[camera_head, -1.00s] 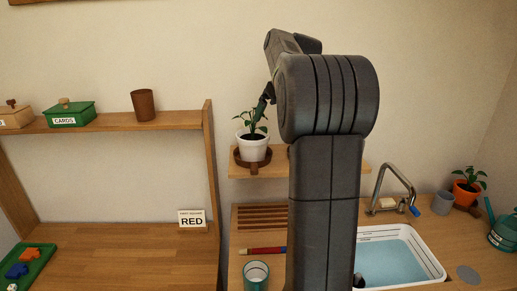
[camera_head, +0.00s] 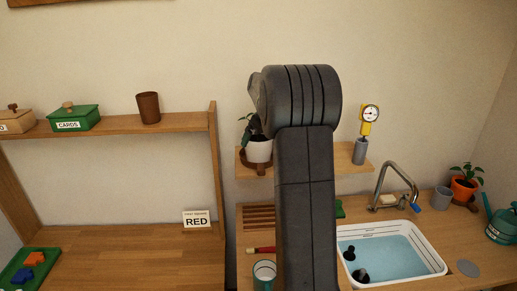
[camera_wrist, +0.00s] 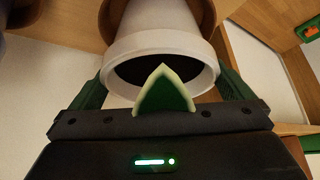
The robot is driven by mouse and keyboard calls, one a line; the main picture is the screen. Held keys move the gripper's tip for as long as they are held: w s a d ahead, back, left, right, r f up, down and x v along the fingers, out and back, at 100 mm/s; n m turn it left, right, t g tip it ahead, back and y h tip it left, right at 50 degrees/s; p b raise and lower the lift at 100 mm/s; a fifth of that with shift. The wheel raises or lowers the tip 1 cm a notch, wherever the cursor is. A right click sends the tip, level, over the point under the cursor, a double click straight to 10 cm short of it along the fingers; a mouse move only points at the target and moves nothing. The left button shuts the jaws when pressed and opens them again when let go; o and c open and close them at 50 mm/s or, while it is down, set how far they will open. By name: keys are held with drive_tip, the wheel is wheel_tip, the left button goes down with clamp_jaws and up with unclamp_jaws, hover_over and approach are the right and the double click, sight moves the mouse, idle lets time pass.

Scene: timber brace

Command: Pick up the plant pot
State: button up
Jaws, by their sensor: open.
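The white plant pot (camera_head: 258,151) stands upright in a brown saucer (camera_head: 256,168) on the small wall shelf, its leaves (camera_head: 245,132) partly hidden behind my arm. In the wrist view the white pot (camera_wrist: 160,50) fills the top middle, with its rim towards me and a green leaf (camera_wrist: 164,92) in front of its dark opening. My gripper (camera_wrist: 160,72) is open, with one dark green finger at each side of the rim. I cannot tell whether the fingers touch it. In the head view my arm mostly hides the gripper.
A yellow gauge (camera_head: 369,118) in a grey cup (camera_head: 360,151) stands on the same shelf (camera_head: 318,160). Below are a slatted rack (camera_head: 258,217), a water-filled basin (camera_head: 392,254) and a tap (camera_head: 396,180). An orange pot (camera_head: 464,189) with a plant stands far right.

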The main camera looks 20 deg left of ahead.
drive_tip(key=c, duration=1.3)
drive_tip(key=shift+r, duration=0.1)
drive_tip(key=shift+c, duration=0.2)
